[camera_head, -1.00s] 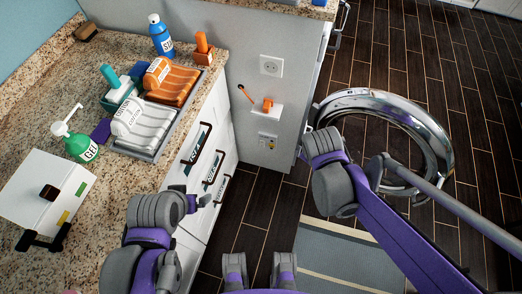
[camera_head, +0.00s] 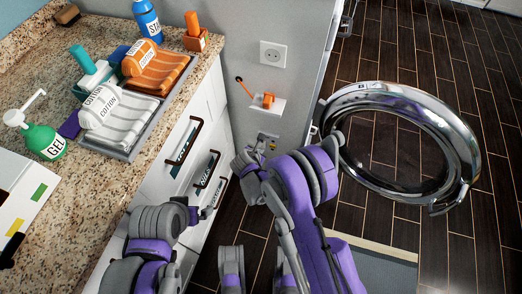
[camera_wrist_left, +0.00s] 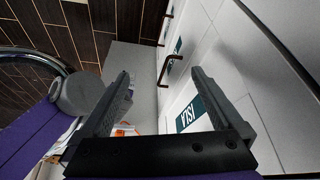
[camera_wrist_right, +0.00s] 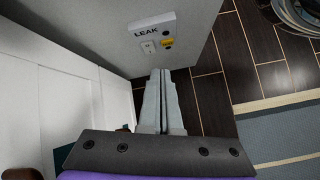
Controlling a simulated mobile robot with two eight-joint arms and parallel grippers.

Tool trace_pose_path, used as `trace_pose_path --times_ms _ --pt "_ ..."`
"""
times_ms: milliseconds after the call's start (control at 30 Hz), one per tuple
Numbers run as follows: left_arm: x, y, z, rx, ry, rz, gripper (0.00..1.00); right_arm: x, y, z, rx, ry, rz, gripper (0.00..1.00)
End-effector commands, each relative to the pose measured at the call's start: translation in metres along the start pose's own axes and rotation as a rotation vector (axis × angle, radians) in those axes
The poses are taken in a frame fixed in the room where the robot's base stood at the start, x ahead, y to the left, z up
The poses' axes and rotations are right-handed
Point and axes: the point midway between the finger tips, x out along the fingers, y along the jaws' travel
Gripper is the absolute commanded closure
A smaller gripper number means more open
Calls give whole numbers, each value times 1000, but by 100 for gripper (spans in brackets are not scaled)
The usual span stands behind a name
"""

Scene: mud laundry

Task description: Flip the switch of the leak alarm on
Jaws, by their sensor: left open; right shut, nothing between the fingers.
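The leak alarm (camera_wrist_right: 152,25) is a white box lettered LEAK on the grey end panel. Below its label are a small pale switch (camera_wrist_right: 148,46), a yellow label and dark round spots. I cannot tell the switch's position. In the head view the alarm (camera_head: 268,137) sits low on the panel, its lower part partly hidden by my right gripper (camera_head: 247,160). In the right wrist view my right gripper (camera_wrist_right: 160,72) is shut and empty, its tips just below the alarm in the picture; contact is not visible. My left gripper (camera_wrist_left: 160,73) is open and empty beside the white drawers.
A wall socket (camera_head: 273,54) and a small shelf with an orange item (camera_head: 266,102) are above the alarm. White drawers (camera_head: 185,150) with dark handles stand left. A round chrome door (camera_head: 345,97) stands open on the right. The counter (camera_head: 105,190) holds bottles and folded towels.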

Motion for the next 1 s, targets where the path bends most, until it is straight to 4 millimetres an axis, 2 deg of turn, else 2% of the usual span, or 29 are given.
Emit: trace_pose_path --times_ms 33,100,300,767,867,1000 --pt "9 0 3 0 -3 0 0 17 2 -20 -63 -7 6 100" --pt "14 0 5 0 -5 0 0 31 5 -38 -146 -20 11 100" --pt "22 0 8 0 -8 0 0 52 8 -69 -288 -44 19 100" --pt "23 0 8 0 -8 0 0 56 8 -73 -315 -49 19 100" --pt "24 0 8 0 -9 0 0 63 8 -73 -314 -49 19 100" --pt "28 0 10 0 -10 0 0 85 8 -73 -313 -48 18 100"
